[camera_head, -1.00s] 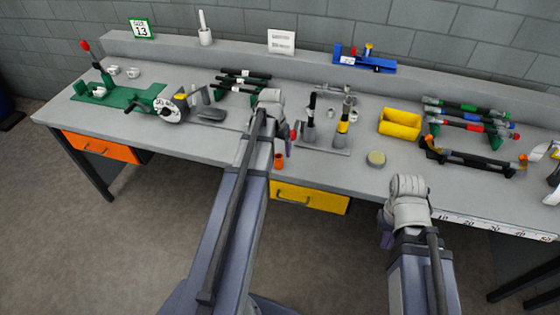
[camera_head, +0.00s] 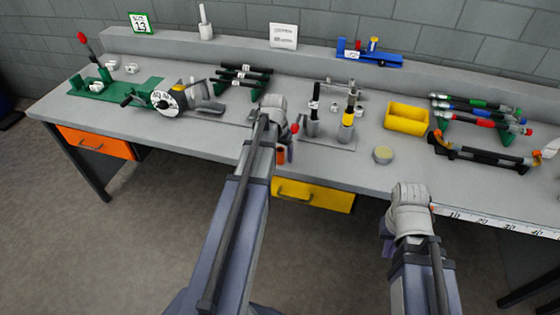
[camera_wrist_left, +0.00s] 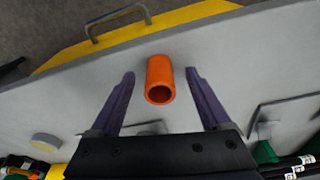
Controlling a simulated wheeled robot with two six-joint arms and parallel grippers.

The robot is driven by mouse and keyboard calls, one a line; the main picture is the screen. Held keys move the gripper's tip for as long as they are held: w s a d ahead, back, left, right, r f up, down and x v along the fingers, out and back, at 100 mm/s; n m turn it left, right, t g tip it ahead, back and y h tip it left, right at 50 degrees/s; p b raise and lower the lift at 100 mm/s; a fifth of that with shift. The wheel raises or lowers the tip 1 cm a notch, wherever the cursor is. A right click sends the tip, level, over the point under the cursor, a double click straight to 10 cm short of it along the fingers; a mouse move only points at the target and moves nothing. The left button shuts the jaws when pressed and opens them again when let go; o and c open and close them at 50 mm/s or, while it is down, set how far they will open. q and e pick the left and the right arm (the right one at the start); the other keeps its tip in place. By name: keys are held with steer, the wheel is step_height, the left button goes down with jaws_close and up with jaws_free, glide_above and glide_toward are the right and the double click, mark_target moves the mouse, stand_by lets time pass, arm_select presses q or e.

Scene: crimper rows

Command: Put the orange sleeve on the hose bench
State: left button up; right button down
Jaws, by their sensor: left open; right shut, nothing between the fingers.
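The orange sleeve (camera_head: 281,156), a short open tube, stands at the front edge of a grey workbench (camera_head: 205,141), above the yellow drawer. Hoses lie on this bench, but I see no label naming it the hose bench. My left gripper (camera_head: 289,149) is open at the sleeve and partly covers it in the head view. In the left wrist view the sleeve (camera_wrist_left: 160,80) shows between the two spread purple fingers, with gaps on both sides. My right gripper (camera_head: 387,238) is shut and empty, in front of the bench edge.
Left on the bench are a green base (camera_head: 125,90) and a dial tool (camera_head: 165,101). Upright tools on a grey plate (camera_head: 323,139) stand right of my left gripper. Further right are a yellow bin (camera_head: 407,118), a round pale-topped puck (camera_head: 383,155) and racked hoses (camera_head: 480,110).

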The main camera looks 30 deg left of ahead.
arm_select(q)
jaws_close()
stand_by(0.7)
